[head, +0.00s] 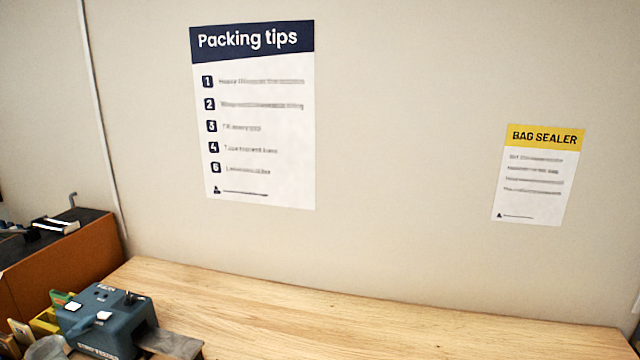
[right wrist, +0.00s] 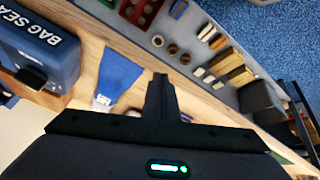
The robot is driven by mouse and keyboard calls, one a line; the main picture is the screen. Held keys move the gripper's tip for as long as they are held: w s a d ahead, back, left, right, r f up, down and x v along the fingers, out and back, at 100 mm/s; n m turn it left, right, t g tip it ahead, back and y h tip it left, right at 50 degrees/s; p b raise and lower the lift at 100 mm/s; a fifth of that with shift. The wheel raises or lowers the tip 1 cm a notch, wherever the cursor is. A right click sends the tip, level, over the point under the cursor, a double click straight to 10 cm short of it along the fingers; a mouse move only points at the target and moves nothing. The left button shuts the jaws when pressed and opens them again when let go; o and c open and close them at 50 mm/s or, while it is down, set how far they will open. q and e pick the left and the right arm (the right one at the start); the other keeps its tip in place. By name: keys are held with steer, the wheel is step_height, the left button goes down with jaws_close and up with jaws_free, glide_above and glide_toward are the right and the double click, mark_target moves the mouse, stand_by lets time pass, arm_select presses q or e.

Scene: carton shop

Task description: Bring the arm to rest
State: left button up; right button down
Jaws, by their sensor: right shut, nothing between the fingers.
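My right gripper (right wrist: 160,82) shows in the right wrist view, with its dark fingers together and nothing between them. It is over the wooden table (right wrist: 85,110), beside a flat blue piece (right wrist: 120,72) with a pale lower end. I cannot tell its height above the table. Neither gripper shows in the head view, and my left gripper is in no view.
A blue bag sealer (right wrist: 35,55) stands left of the gripper. A grey strip (right wrist: 205,20) beyond holds rings, blocks and a red tray (right wrist: 138,12). In the head view, a blue-grey machine (head: 108,318) stands lower left; the visible wooden tabletop (head: 330,320) is clear to its right.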

steer(key=s+a+f+g+y, duration=0.1)
steer(key=s+a+f+g, duration=0.15)
steer(key=s, duration=0.35)
step_height(320, 180, down, 36)
steer(key=s+f+g+b, duration=0.1)
steer(key=b, duration=0.6)
steer(key=s+d+f+b, duration=0.1)
steer(key=s+f+b, duration=0.1)
steer(key=s+f, duration=0.7)
steer(key=s+d+f+g+b, duration=0.1)
steer(key=s+d+f+b, duration=0.1)
steer(key=s+f, duration=0.6)
step_height(320, 180, down, 4)
steer(key=shift+s+r+b, duration=0.1)
steer(key=shift+s+b, duration=0.25)
steer(key=shift+b, duration=0.3)
steer(key=shift+d, duration=0.1)
